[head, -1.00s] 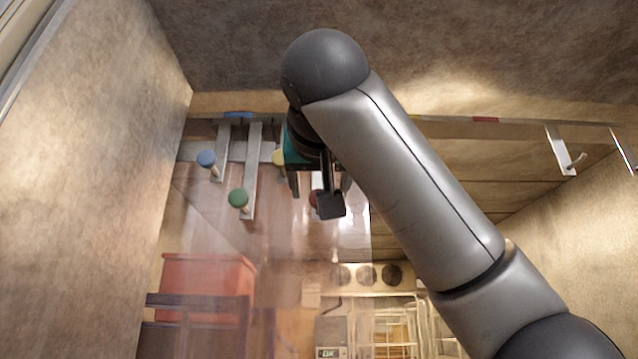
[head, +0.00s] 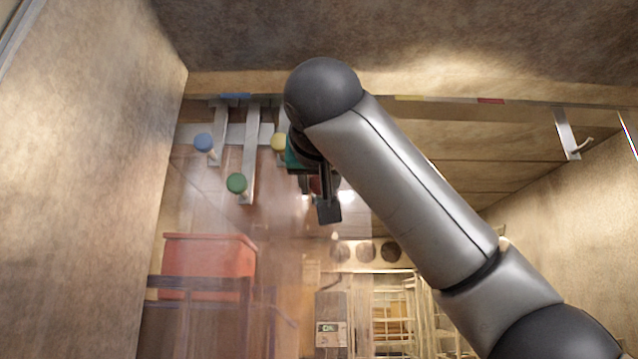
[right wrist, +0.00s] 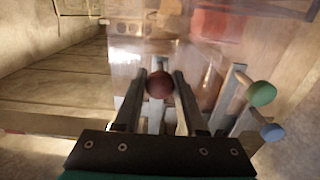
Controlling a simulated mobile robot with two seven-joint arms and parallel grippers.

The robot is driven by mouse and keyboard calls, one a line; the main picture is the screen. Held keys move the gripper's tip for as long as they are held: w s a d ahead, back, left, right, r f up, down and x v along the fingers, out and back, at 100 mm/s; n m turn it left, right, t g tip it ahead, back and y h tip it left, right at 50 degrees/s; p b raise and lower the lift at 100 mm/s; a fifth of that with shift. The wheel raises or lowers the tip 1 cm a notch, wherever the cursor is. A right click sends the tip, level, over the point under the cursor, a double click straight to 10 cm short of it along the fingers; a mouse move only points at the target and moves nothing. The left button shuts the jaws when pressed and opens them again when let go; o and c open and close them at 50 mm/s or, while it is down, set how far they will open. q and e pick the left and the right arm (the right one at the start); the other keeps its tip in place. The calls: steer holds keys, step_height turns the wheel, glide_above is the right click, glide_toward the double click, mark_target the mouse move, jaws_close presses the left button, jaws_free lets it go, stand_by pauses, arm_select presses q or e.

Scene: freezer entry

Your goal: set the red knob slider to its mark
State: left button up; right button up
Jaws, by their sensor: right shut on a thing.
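The red knob (head: 316,184) is mostly hidden behind my right gripper (head: 322,196) in the head view. In the right wrist view the dark red ball knob (right wrist: 158,84) sits between the two fingertips of my right gripper (right wrist: 161,80), which is shut on it. A red mark (head: 490,101) shows on the long rail, well to the right of the knob. My left gripper is not in view.
Blue (head: 203,142), green (head: 237,183) and yellow (head: 278,142) knobs stand on bars left of my gripper. A red bin (head: 208,262) and wire racks (head: 392,312) lie beyond the clear panel.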

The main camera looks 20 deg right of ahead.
jaws_close()
stand_by(0.9)
